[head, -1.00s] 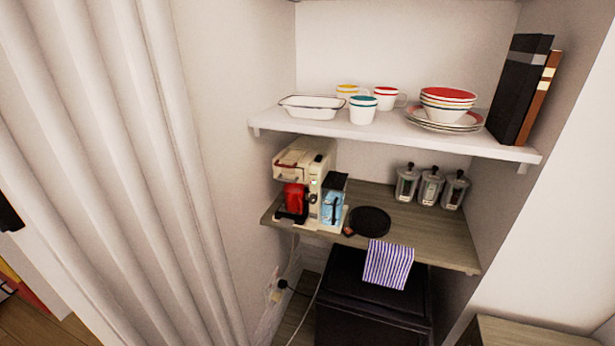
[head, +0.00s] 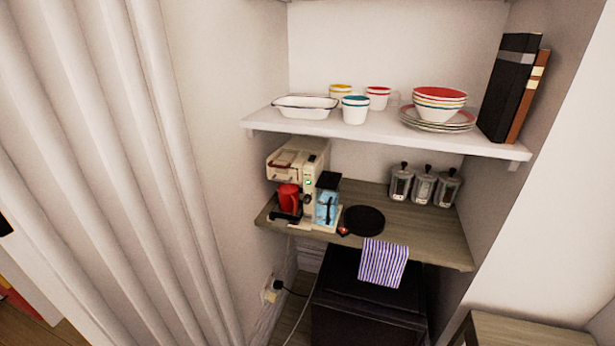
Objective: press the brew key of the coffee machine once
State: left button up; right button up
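The coffee machine (head: 298,160) is cream-coloured and stands at the left end of the lower wooden shelf, close to the left wall of the alcove. A red mug (head: 288,198) sits under its spout. A clear tank or container with blue contents (head: 327,206) and a dark top is at its right side. A few small round controls show on the narrow cream panel (head: 308,196) between the mug and the tank. They are too small to tell which is the brew key. Neither of my grippers is in view.
The wooden shelf (head: 415,235) also holds a round black plate (head: 364,220), a striped cloth (head: 383,263) over the front edge and several canisters (head: 424,186). A white shelf (head: 380,133) with bowls, mugs and books overhangs it. A black appliance (head: 345,285) stands below.

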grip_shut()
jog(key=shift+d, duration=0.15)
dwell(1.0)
